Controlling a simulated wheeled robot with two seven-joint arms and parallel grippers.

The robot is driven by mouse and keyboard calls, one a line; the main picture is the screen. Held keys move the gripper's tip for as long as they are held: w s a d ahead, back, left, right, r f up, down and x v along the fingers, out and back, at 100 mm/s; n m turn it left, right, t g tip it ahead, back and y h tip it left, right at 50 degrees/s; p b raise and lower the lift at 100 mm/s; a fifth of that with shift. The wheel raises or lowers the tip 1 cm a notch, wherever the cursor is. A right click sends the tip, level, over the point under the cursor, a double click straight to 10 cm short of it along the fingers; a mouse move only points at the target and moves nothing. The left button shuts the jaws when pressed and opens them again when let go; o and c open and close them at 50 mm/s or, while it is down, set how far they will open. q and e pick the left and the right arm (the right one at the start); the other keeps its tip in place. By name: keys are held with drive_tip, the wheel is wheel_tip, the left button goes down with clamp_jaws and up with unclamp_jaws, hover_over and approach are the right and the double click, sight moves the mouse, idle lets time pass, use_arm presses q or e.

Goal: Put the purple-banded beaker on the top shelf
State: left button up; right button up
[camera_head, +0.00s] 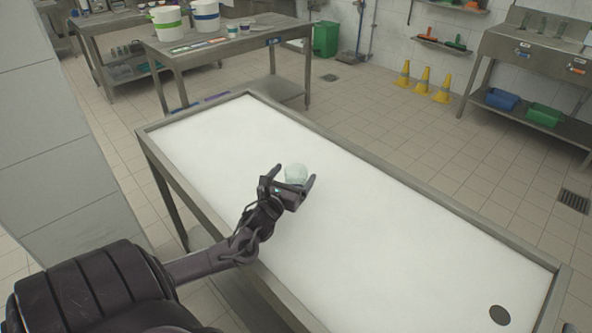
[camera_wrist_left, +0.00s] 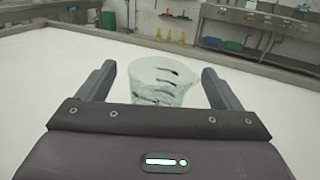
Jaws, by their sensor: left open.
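A pale clear beaker (camera_head: 296,173) stands on the white tabletop (camera_head: 400,240), just beyond and between the fingers of my left gripper (camera_head: 295,178). In the left wrist view the beaker (camera_wrist_left: 160,80) sits between the two fingers of the left gripper (camera_wrist_left: 158,85), with gaps on both sides. It bears dark marks, and I cannot make out a purple band. The left gripper is open and holds nothing. I cannot tell which surface is the top shelf.
Behind is a steel table (camera_head: 240,45) with white buckets (camera_head: 166,22). Yellow cones (camera_head: 422,80) stand by the wall. The tabletop is otherwise clear.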

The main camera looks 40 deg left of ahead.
sight(299, 166)
use_arm(q)
drive_tip(key=x, duration=0.4)
drive_tip(key=shift+w+a+f, duration=0.1)
drive_tip(key=shift+w+f, duration=0.05)
drive_tip(key=c, duration=1)
drive_tip(key=shift+c, duration=0.2)
